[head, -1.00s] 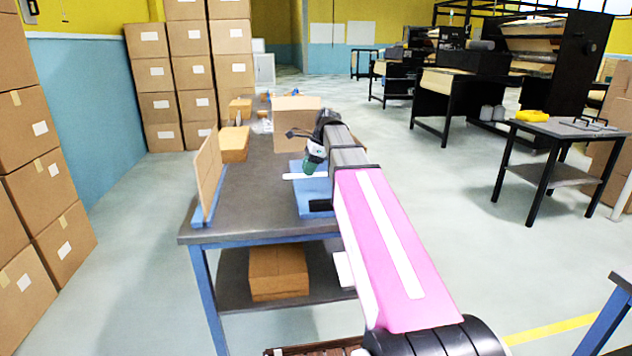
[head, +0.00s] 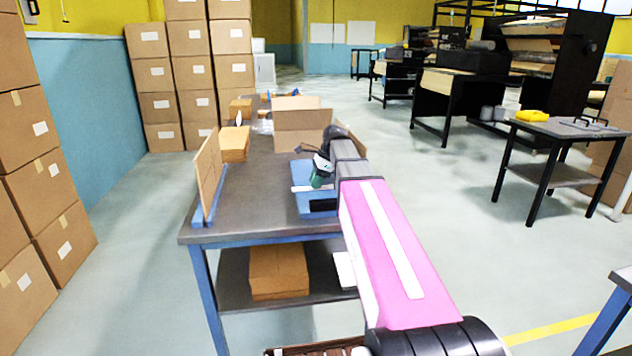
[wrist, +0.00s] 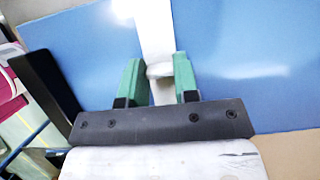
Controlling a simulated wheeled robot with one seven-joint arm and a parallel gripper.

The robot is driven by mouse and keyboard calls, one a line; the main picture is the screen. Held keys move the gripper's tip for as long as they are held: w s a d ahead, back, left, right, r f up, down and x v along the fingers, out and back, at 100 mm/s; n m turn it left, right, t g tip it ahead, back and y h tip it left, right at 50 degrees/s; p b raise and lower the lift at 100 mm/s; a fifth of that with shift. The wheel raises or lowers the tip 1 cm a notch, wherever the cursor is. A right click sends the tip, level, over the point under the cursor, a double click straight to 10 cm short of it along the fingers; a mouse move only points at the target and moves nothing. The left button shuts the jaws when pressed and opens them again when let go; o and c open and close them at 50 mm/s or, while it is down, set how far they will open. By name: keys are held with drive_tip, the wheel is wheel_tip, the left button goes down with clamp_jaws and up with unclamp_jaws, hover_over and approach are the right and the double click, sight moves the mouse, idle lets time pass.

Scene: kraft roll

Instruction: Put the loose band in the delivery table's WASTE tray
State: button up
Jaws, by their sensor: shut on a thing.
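My gripper (head: 317,178) has green fingers and is above a blue flat piece (head: 301,206) on the grey-topped table (head: 248,205). In the wrist view, the green fingers (wrist: 159,82) are shut on a white band (wrist: 156,32), with the blue surface (wrist: 235,50) behind it. In the head view the white band (head: 302,189) sticks out to the left of the fingers. Whether it touches the blue surface is unclear. I cannot read any WASTE label, and my arm hides the table's right side.
A dark block (head: 323,205) is at the blue piece's near edge. An open carton (head: 301,118) stands beyond it. An upright brown board (head: 208,172) stands at the left edge, near a stack of brown pieces (head: 234,145). The tabletop between board and blue piece is clear.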

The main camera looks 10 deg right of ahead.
drive_tip(key=shift+f, duration=0.15)
drive_tip(key=o, duration=1)
drive_tip(key=shift+c, duration=0.2)
drive_tip(key=v, duration=1.1)
drive_tip(key=shift+r, duration=0.25)
drive_tip(key=shift+o, duration=0.5)
drive_tip(key=shift+d+r, duration=0.1)
drive_tip(key=shift+r, duration=0.2)
drive_tip(key=shift+x, duration=5.95)
